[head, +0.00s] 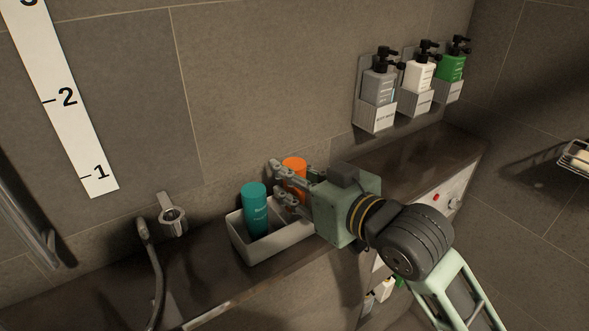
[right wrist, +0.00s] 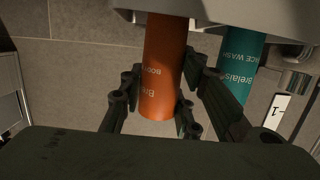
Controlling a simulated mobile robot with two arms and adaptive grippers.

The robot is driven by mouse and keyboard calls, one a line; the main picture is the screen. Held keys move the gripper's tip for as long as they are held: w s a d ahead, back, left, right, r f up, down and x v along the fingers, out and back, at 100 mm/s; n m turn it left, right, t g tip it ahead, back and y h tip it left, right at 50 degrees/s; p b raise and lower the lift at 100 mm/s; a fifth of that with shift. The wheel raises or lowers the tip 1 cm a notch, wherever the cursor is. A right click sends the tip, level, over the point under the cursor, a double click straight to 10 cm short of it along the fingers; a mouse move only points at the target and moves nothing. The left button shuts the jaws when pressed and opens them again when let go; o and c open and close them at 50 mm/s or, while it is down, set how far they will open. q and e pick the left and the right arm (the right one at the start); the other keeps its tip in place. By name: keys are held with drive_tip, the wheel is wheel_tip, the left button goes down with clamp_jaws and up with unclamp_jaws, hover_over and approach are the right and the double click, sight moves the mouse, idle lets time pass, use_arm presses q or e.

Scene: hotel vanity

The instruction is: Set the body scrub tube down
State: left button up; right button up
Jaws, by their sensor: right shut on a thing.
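The orange body scrub tube (head: 294,168) stands upright at the right end of the grey tray (head: 280,248). My right gripper (head: 283,181) is shut around it from the right. In the right wrist view the tube (right wrist: 161,75) shows between both fingers, with its lettering partly readable. Its lower end is hidden behind the tray wall (right wrist: 215,16), so I cannot tell whether its base touches the tray floor. A teal face wash tube (head: 256,208) stands in the tray to the left of the orange one. My left gripper is not in view.
The tray sits on a dark shelf (head: 428,160) along the tiled wall. Pump bottles in wall holders (head: 376,116) hang at the back right. A shower head (head: 172,219) and hose (head: 155,265) are left of the tray. The shelf is clear between the tray and the hose.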

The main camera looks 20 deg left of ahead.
drive_tip(key=o, duration=1.2)
drive_tip(key=shift+o, duration=0.2)
drive_tip(key=shift+r, duration=0.3)
drive_tip(key=b+v, duration=0.1)
drive_tip(key=v, duration=1.1)
drive_tip(key=shift+r, duration=0.35)
